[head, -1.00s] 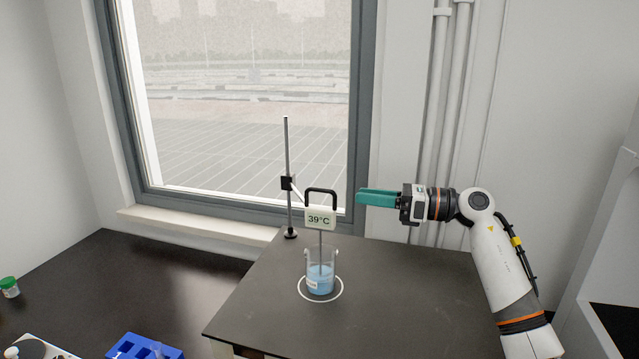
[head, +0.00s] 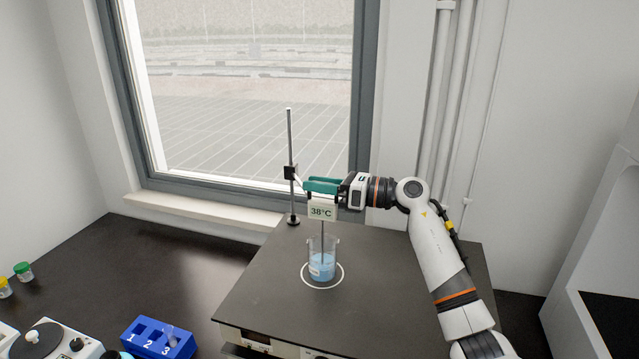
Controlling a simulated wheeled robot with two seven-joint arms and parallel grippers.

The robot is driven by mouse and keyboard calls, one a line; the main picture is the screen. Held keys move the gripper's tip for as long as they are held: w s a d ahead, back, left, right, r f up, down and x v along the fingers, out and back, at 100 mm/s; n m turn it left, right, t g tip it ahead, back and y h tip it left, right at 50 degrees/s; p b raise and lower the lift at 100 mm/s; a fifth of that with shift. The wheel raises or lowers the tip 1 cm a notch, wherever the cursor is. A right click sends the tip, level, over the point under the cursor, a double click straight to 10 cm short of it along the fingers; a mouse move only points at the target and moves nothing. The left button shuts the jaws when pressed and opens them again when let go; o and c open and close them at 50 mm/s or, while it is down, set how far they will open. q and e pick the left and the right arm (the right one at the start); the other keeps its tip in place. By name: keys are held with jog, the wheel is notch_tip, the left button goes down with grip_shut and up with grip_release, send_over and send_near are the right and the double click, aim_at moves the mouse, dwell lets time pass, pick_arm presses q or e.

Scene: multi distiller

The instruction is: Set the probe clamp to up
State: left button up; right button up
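The probe clamp is a black block (head: 290,172) on an upright metal rod, with a light arm reaching to the probe. The probe's white display (head: 322,211) reads 38°C, and its thin stem hangs into a glass beaker (head: 322,265) of blue liquid. My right gripper (head: 322,186) comes in from the right, level, with its teal fingers at the probe's handle just above the display. The fingers hide most of the black handle, and whether they press on it cannot be told. My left gripper is not in view.
The beaker stands inside a white ring on a dark raised platform (head: 262,290). A blue numbered rack (head: 150,325), a white device (head: 45,342) and small capped vials (head: 23,271) are at lower left. A window is behind the rod.

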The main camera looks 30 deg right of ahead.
grip_shut()
notch_tip(320, 180, up, 14)
jog(key=p, duration=0.4)
jog(key=shift+d, duration=0.1)
grip_release()
jog(key=shift+s+f, duration=0.1)
jog(key=shift+f, duration=0.05)
